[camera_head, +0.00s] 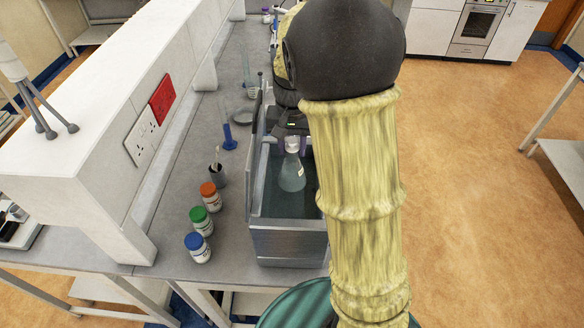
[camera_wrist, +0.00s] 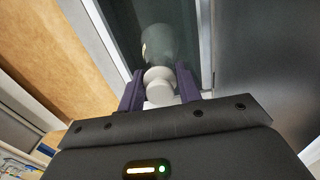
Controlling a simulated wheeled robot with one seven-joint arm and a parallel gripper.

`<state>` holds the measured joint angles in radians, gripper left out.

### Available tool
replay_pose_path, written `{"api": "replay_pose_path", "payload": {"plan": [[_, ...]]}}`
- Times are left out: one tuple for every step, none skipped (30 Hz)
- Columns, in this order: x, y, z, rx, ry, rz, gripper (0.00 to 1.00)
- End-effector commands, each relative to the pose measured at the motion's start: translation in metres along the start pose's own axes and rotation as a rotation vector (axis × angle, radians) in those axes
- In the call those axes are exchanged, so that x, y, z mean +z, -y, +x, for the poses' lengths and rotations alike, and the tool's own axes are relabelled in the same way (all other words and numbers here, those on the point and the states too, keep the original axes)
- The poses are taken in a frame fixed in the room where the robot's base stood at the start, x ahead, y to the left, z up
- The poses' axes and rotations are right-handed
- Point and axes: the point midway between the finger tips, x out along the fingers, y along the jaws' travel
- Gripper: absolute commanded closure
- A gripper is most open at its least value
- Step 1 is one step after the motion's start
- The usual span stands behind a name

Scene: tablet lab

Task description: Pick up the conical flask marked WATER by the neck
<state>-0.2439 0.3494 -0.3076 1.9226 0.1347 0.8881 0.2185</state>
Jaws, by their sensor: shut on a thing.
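The conical flask (camera_head: 292,174) is clear glass with a pale stopper or top and a small label too small to read. It is in the metal water bath (camera_head: 288,243), on the right part of the bench. My gripper (camera_head: 292,143) is above it with its fingers around the neck. In the wrist view the purple fingers of my gripper (camera_wrist: 160,90) are shut on the flask neck, and the flask body (camera_wrist: 158,45) extends beyond them. Whether the flask base touches the bath floor cannot be told.
Bottles with orange (camera_head: 209,190), green (camera_head: 199,215) and blue (camera_head: 195,241) caps stand left of the bath. A dark pot (camera_head: 217,176) and a blue-based cylinder (camera_head: 229,138) stand behind them.

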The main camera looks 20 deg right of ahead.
Motion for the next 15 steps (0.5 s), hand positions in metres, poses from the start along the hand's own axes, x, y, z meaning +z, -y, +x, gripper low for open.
{"api": "replay_pose_path", "payload": {"plan": [[-0.001,0.000,-0.010,-0.002,-0.007,0.000,1.00],[-0.001,0.000,-0.016,-0.002,-0.006,-0.001,1.00],[-0.001,0.001,-0.024,-0.002,-0.005,-0.001,1.00],[-0.001,0.000,-0.029,-0.002,-0.005,-0.001,1.00],[-0.001,0.000,-0.035,-0.002,-0.006,-0.001,1.00],[-0.001,-0.007,-0.034,0.000,-0.002,0.004,1.00],[-0.001,-0.014,-0.033,0.001,-0.001,0.006,1.00],[-0.001,-0.021,-0.032,0.001,-0.001,0.006,1.00],[-0.001,-0.029,-0.032,0.000,-0.002,0.006,1.00],[-0.001,-0.035,-0.032,0.000,-0.002,0.006,1.00],[-0.002,-0.042,-0.032,0.000,-0.001,0.006,1.00],[-0.002,-0.051,-0.032,0.000,-0.001,0.006,1.00],[-0.003,-0.059,-0.031,0.000,-0.002,0.007,1.00],[-0.002,-0.066,-0.031,0.000,-0.003,0.007,1.00],[-0.003,-0.078,-0.031,0.000,-0.002,0.009,1.00]]}}
